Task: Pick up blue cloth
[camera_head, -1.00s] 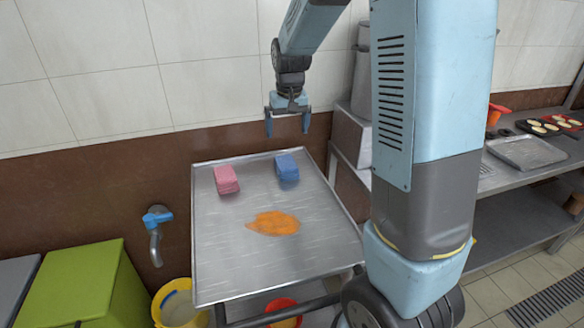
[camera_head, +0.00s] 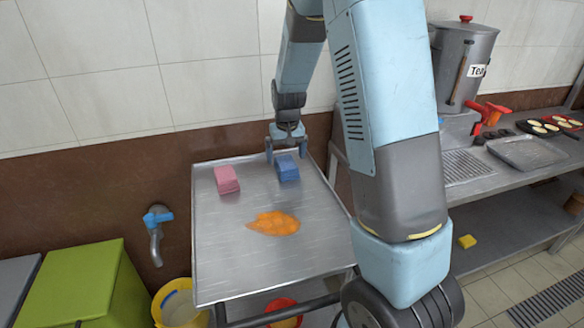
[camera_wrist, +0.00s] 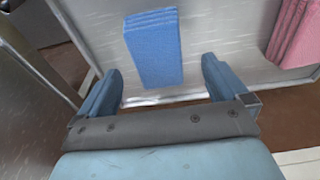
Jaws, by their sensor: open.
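The blue cloth (camera_head: 287,168) is a folded stack lying on the metal table (camera_head: 215,270), near its far right corner. My gripper (camera_head: 286,153) is open and empty, with its fingers pointing down at the table's far edge, just behind the cloth. In the wrist view the blue cloth (camera_wrist: 154,48) lies ahead of my open gripper (camera_wrist: 162,75), roughly in line with the gap between its fingers. The cloth does not appear to be between the fingertips. Its exact height below them I cannot tell.
A folded pink cloth (camera_head: 226,180) lies left of the blue one. An orange spill (camera_head: 274,223) covers the table's middle. A tiled wall (camera_head: 100,70) rises behind, with a blue-handled tap (camera_head: 157,217) at left. A counter with a tea urn (camera_head: 462,65) stands at right.

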